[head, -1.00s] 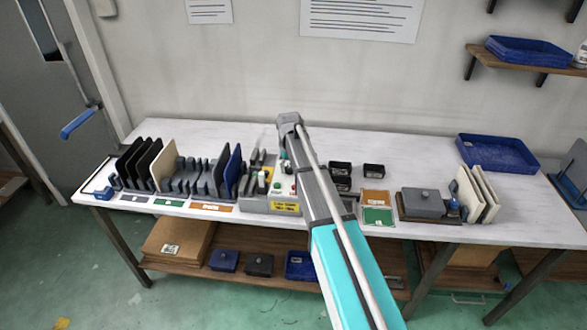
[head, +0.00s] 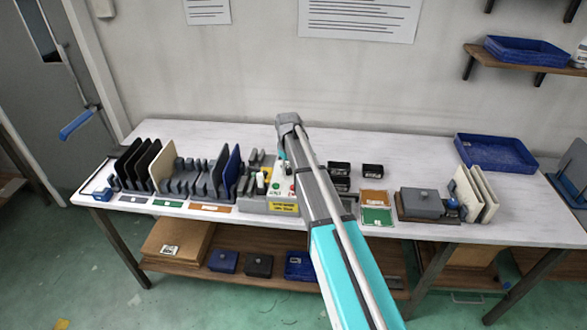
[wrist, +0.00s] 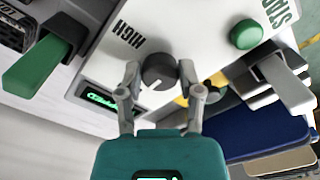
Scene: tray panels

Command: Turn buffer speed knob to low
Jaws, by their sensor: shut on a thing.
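The buffer speed knob (wrist: 158,69) is a dark grey round dial on a pale panel (wrist: 205,28) in the wrist view. A light pointer line on its face points toward the lower part of that view.
A green button (wrist: 246,34) sits near the knob. Green-handled and grey-handled levers (wrist: 36,76) flank the panel. On the bench, a rack of upright panels (head: 196,178) stands left of the box. Small black bins (head: 373,171) and a blue tray (head: 496,153) lie to the right.

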